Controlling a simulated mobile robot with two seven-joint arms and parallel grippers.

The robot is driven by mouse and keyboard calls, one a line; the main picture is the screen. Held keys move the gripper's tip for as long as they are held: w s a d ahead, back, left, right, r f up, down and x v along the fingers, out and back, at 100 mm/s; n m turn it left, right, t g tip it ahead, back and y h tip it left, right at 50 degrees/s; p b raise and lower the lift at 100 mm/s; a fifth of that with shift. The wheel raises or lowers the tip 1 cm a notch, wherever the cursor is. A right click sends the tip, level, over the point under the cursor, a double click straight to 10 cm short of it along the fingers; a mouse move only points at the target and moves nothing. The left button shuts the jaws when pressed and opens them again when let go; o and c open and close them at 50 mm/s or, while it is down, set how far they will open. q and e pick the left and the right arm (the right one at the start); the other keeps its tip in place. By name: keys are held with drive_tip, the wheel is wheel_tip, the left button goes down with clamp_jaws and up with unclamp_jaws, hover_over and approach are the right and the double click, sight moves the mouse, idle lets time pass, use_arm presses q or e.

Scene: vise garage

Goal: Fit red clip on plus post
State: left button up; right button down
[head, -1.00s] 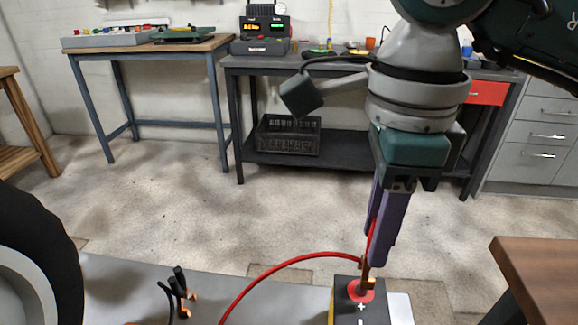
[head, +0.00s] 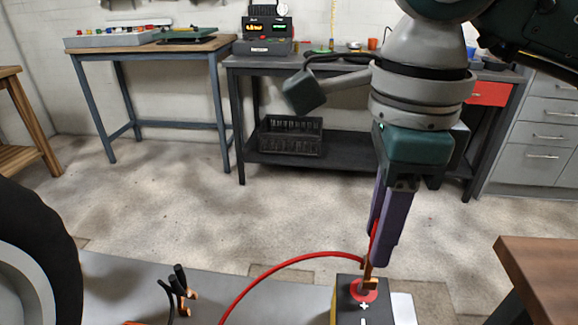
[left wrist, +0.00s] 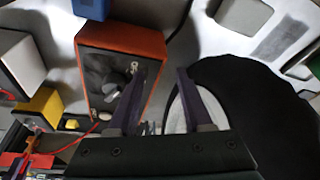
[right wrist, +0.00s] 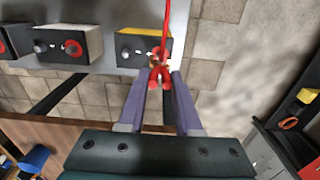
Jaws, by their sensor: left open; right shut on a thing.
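The red clip (right wrist: 160,72), with a red cable, is between the fingers of my right gripper (head: 378,262), which is shut on it. The clip's copper jaws (head: 369,280) point down at the plus post with its red ring (head: 362,291) on the dark battery (head: 352,317). The jaws look to be at the post; I cannot tell whether they grip around it. The battery also shows in the right wrist view (right wrist: 130,49). My left gripper (left wrist: 160,75) is open and empty, in front of an orange box with a knob (left wrist: 88,62).
A black clip (head: 180,281) stands on the grey surface (head: 120,285) left of the battery. A dark tyre (head: 35,260) fills the lower left. A wooden top (head: 545,272) is at the right. Workbenches stand at the back, with open floor before them.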

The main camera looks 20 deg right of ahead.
use_arm(q)
drive_tip(key=shift+a, duration=0.1)
use_arm(e)
drive_tip(key=shift+f, duration=0.1)
use_arm(q)
drive_tip(key=shift+f+b, duration=0.85)
use_arm(e)
drive_tip(key=shift+f, duration=0.75)
use_arm(q)
drive_tip(key=shift+f+b, duration=0.1)
drive_tip(key=shift+b, duration=0.45)
use_arm(e)
drive_tip(key=shift+f, duration=0.4)
unclamp_jaws()
drive_tip(key=shift+r, duration=0.15)
